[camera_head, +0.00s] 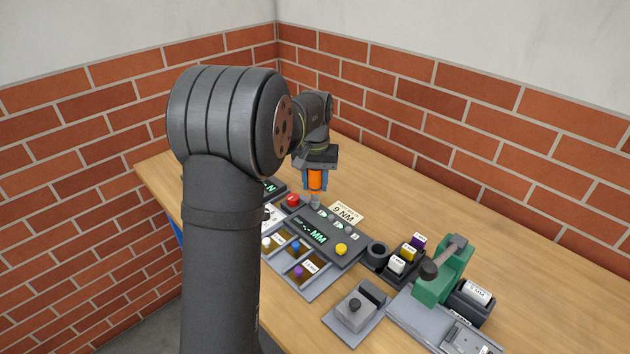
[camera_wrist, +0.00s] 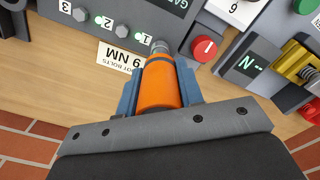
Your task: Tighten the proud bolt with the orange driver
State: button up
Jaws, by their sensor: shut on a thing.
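My gripper (camera_head: 315,182) is shut on the orange driver (camera_head: 314,178), its blue fingers on either side of the handle. The driver also shows in the wrist view (camera_wrist: 160,86), with its grey metal tip (camera_wrist: 159,47) pointing at the dark gauge panel (camera_head: 350,257). The tip is at the panel's edge by the spot marked 1 and hides what is under it; I cannot tell whether it touches a bolt. Round fittings stand by the marks 2 (camera_wrist: 121,31) and 3 (camera_wrist: 79,15). I cannot tell which bolt is proud.
A red button (camera_wrist: 205,46) is close to the driver. A "9 NM" card (camera_head: 345,213) lies behind the panel. Compartments with coloured knobs (camera_head: 298,271), a labelled block rack (camera_head: 398,266) and a green press (camera_head: 440,275) stand nearby. The table's back right is clear.

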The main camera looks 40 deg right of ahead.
jog(key=shift+f, duration=0.55)
dwell(2.1)
jog(key=shift+r, duration=2.6)
